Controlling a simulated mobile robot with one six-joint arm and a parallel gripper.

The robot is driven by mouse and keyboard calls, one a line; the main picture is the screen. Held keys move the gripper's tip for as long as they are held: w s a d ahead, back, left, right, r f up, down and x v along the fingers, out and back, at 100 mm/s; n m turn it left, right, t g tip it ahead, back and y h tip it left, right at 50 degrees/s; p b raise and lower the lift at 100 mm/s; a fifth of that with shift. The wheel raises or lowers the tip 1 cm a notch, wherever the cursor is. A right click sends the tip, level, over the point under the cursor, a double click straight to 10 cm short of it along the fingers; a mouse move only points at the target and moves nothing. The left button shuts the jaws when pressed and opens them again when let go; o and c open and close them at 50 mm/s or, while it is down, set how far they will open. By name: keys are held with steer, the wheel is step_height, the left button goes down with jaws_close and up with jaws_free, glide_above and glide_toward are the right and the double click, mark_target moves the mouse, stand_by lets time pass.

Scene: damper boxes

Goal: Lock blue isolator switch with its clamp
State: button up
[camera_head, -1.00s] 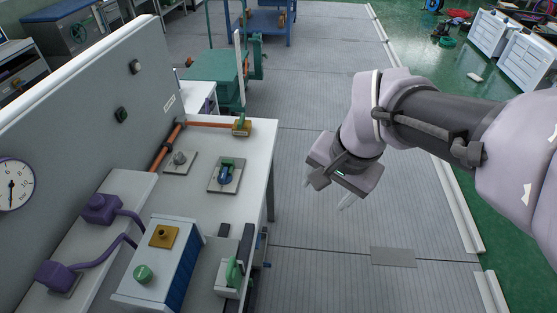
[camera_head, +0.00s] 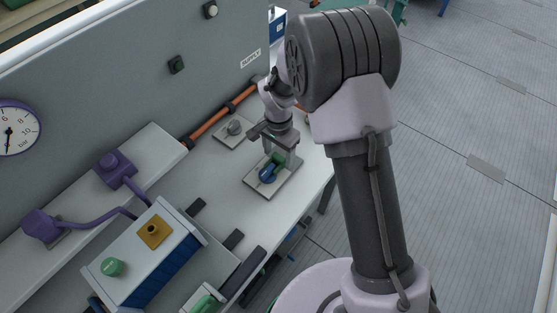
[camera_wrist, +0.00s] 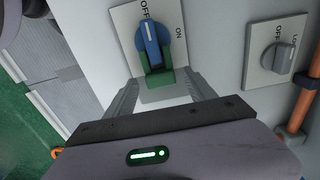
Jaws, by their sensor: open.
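The blue isolator switch (camera_head: 267,175) sits on a grey plate on the white bench. In the wrist view its blue handle (camera_wrist: 152,42) has its white line toward the OFF label, with ON to the right. The green clamp (camera_wrist: 157,80) is at the handle's near end; it also shows beside the switch in the head view (camera_head: 279,159). I cannot tell whether it is engaged. My gripper (camera_wrist: 162,88) is open above the plate, with one finger on each side of the clamp. I see no clear contact.
A grey knob on a plate (camera_wrist: 272,62) is right of the switch, near an orange pipe (camera_wrist: 302,108). A blue-sided box (camera_head: 152,250) with a green button and purple fittings (camera_head: 115,168) stand at the left. The upright grey panel (camera_head: 110,90) bounds the back.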

steer(key=shift+f, duration=1.25)
steer(key=shift+w, duration=0.1)
jaws_close()
